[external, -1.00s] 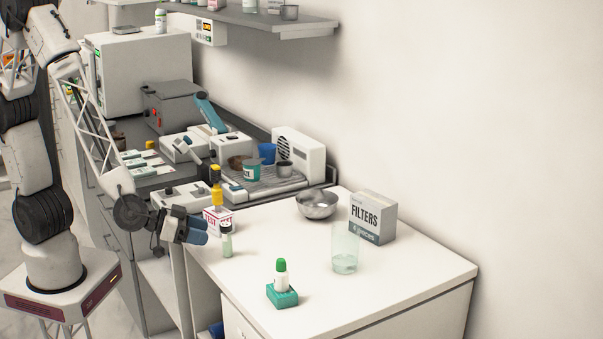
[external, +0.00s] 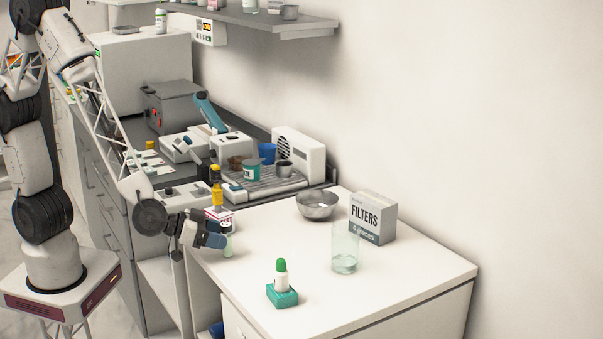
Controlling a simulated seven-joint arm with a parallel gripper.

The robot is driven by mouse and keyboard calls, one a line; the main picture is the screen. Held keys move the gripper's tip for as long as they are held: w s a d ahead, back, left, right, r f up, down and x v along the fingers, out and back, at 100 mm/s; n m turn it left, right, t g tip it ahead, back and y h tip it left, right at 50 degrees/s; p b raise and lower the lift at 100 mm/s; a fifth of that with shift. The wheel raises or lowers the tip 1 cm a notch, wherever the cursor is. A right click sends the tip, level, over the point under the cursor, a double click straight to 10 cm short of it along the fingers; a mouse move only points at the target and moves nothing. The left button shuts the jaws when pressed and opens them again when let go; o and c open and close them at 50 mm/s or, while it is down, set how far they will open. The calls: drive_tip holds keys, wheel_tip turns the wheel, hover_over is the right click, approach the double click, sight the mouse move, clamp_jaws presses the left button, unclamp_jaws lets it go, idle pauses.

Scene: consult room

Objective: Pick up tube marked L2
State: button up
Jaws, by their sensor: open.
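My gripper (external: 222,238) is open, with its blue-grey fingers held low over the near left part of the white counter. A small clear tube with a pale green cap (external: 228,247) stands upright at the fingertips, partly hidden by them. I cannot tell whether the fingers are around it or only beside it. A white tube with a bright green cap (external: 281,280) stands upright in a green block (external: 282,296), to the right and nearer the camera. A yellow tube (external: 217,194) stands on a small white and red box (external: 218,213) behind my gripper. No L2 mark is readable on any of them.
A clear glass beaker (external: 345,250), a metal bowl (external: 317,203) and a FILTERS box (external: 373,217) stand farther right and back on the white counter (external: 400,285). Equipment crowds the grey counter behind. The counter's front right is clear.

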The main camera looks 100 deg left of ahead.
sight(227, 224)
drive_tip(key=shift+x, duration=1.15)
drive_tip(key=c, duration=0.9)
drive_tip(key=shift+r, duration=0.1)
drive_tip(key=shift+c, duration=0.2)
drive_tip(key=shift+r, duration=0.7)
wheel_tip(227, 224, up, 2)
drive_tip(key=shift+r, duration=0.1)
drive_tip(key=s+r, duration=0.1)
drive_tip(key=s, duration=1.5)
drive_tip(key=shift+a, duration=0.4)
drive_tip(key=shift+r, duration=0.1)
